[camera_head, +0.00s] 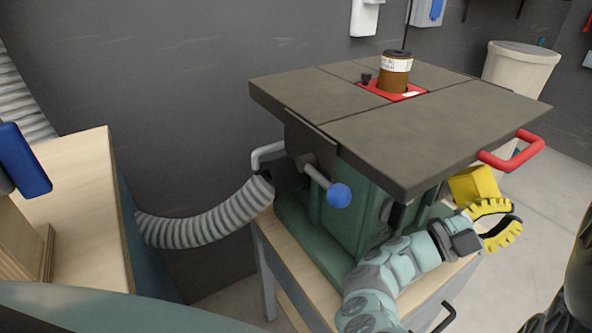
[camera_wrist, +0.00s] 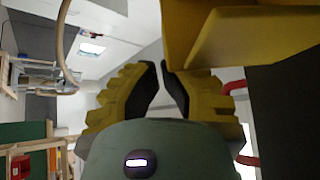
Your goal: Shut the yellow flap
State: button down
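The yellow flap (camera_head: 475,184) shows in the head view under the right side of the machine's grey top, where it sticks out from the green body. In the wrist view the large yellow part (camera_wrist: 245,35) fills the upper right, close beyond the fingers. My gripper (camera_head: 516,214), with yellow toothed fingers and black pads, is just below and right of the flap in the head view. In the wrist view its fingertips (camera_wrist: 159,64) come almost together, with nothing held between them. I cannot tell whether a finger touches the flap.
The machine's grey top (camera_head: 440,130) overhangs the flap, and a red handle (camera_head: 518,155) juts out at its right edge. A brown jar (camera_head: 394,72) stands on top. A grey hose (camera_head: 205,222) runs left. Open floor (camera_head: 545,190) lies to the right.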

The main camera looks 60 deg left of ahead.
jog(key=shift+f+m+g+b, duration=0.35)
jog(key=shift+f+m+g, duration=0.15)
jog(key=shift+m, duration=0.2)
jog(key=shift+h, duration=0.3)
